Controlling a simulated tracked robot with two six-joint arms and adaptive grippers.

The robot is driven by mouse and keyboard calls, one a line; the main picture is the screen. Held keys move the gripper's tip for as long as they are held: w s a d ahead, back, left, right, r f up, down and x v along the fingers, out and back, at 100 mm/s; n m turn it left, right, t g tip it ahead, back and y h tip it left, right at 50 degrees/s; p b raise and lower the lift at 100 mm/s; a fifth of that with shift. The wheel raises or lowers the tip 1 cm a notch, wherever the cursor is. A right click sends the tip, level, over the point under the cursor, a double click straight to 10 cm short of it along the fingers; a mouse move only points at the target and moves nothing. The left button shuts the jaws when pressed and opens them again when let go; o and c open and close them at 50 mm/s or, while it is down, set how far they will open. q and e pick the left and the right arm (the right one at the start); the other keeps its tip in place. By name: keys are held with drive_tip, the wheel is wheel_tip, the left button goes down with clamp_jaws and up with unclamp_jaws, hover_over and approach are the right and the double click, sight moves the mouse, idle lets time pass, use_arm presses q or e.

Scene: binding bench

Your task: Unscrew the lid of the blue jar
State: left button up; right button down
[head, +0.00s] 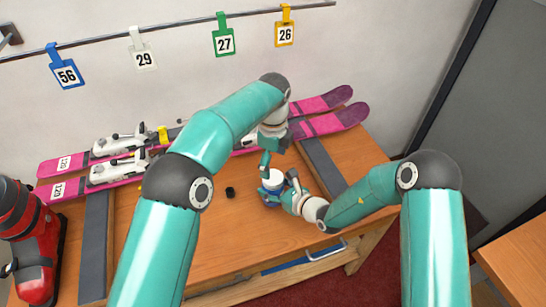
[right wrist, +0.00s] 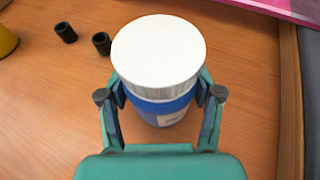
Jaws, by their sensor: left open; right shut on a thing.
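The blue jar (right wrist: 165,110) stands upright on the wooden bench, with its wide white lid (right wrist: 158,50) on top. In the head view the jar (head: 268,190) and its lid (head: 277,177) are small and partly covered by my grippers. My right gripper (right wrist: 161,98) is shut on the jar's blue body, one finger on each side below the lid. My left gripper (head: 268,162) is open and points down, just above and behind the lid. The right wrist view does not show it, and its fingertips are hard to make out in the head view.
Small black cylinders (right wrist: 102,43) lie left of the jar. Pink skis (head: 330,120) with bindings lie across the bench's back on dark supports (head: 322,165). A red boot (head: 36,245) stands at the left. Numbered tags (head: 224,42) hang from a wall rail. The bench front is clear.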

sight(273, 177)
use_arm(q)
wheel_tip(273, 177, down, 7)
drive_tip(key=shift+r, duration=0.15)
idle(0.4)
drive_tip(key=c, duration=1.2)
drive_tip(key=n, duration=0.6)
drive_tip(key=shift+s+n, duration=0.1)
drive_tip(key=shift+n, duration=0.3)
drive_tip(key=shift+c, duration=0.3)
drive_tip(key=n, duration=0.8)
drive_tip(key=shift+n, duration=0.4)
drive_tip(key=n, duration=0.6)
drive_tip(key=shift+n, duration=0.3)
drive_tip(key=n, duration=0.4)
drive_tip(key=shift+w, duration=0.2)
use_arm(e)
drive_tip(key=shift+r, duration=0.1)
use_arm(q)
drive_tip(key=n, duration=0.3)
drive_tip(key=shift+w, duration=0.15)
use_arm(e)
drive_tip(key=shift+w, duration=0.1)
